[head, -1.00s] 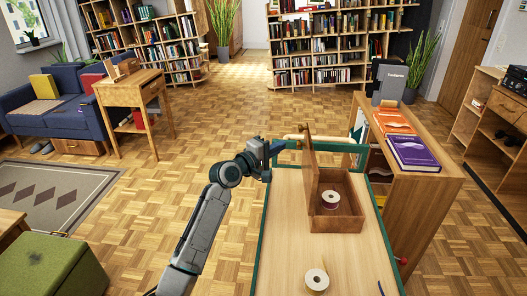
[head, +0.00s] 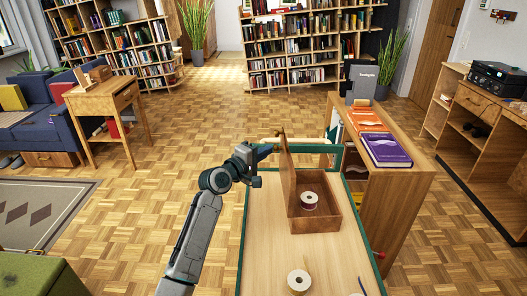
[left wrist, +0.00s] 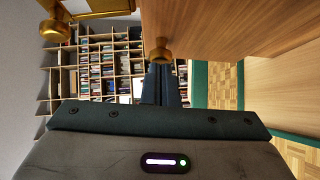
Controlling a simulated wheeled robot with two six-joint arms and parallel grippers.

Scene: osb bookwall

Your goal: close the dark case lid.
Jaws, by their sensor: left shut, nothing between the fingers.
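The dark case (head: 318,219) is a brown wooden box standing on the light tabletop. Its lid (head: 290,190) stands open, roughly upright along the case's left side. A spool (head: 309,201) lies inside the case. My left gripper (head: 266,150) is shut and empty, just left of the lid near its upper far end; the head view does not settle whether they touch. In the left wrist view, the shut fingers (left wrist: 162,85) point ahead beside a large wooden panel (left wrist: 235,28), which looks like the lid, with a brass knob (left wrist: 160,52). My right gripper is not in view.
The tabletop has a green rim (head: 241,240). Another spool (head: 299,281) lies near the front. A wooden cabinet (head: 398,215) with books (head: 386,151) stands close to the right. The tabletop left and in front of the case is mostly clear.

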